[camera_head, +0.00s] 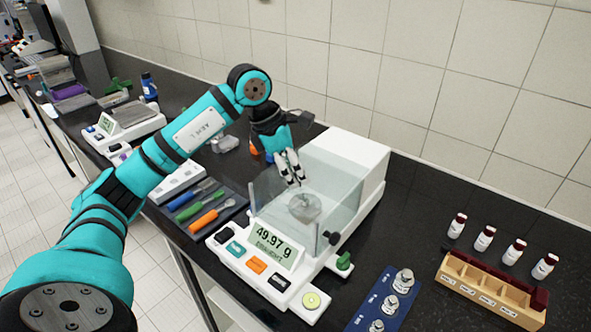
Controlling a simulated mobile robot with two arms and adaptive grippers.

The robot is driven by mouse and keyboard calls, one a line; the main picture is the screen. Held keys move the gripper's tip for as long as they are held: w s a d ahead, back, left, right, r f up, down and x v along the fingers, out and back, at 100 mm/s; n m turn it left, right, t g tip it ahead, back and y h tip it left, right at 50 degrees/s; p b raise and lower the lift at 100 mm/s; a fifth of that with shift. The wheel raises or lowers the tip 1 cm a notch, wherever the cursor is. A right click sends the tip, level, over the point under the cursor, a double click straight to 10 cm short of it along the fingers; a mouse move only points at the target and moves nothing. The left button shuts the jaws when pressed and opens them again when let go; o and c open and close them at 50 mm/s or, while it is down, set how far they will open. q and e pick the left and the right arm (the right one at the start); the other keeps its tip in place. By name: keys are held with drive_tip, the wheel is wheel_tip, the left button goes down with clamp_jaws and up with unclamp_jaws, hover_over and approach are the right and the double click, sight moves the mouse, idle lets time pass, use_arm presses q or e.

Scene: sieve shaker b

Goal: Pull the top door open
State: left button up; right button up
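A white balance (280,262) with a clear glass draft shield (342,198) stands on the black bench, its display reading 49.97 g. A clear rounded object (304,208) sits inside the chamber. My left gripper (294,183) points down at the upper part of the shield, its fingertips close together above the clear object. The glass is see-through, so I cannot tell whether the fingers touch the top door or its handle, or how far that door is open. A dark knob (332,238) shows at the chamber's front right. My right gripper is out of view.
A dark tray of coloured-handled tools (203,214) lies left of the balance. A blue holder with metal weights (385,302) and a wooden rack (488,287) are at right, with several small red-capped bottles (485,238) behind. The tiled wall closes the back.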

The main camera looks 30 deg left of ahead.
use_arm(q)
clamp_jaws()
drive_tip(key=shift+w, duration=0.1)
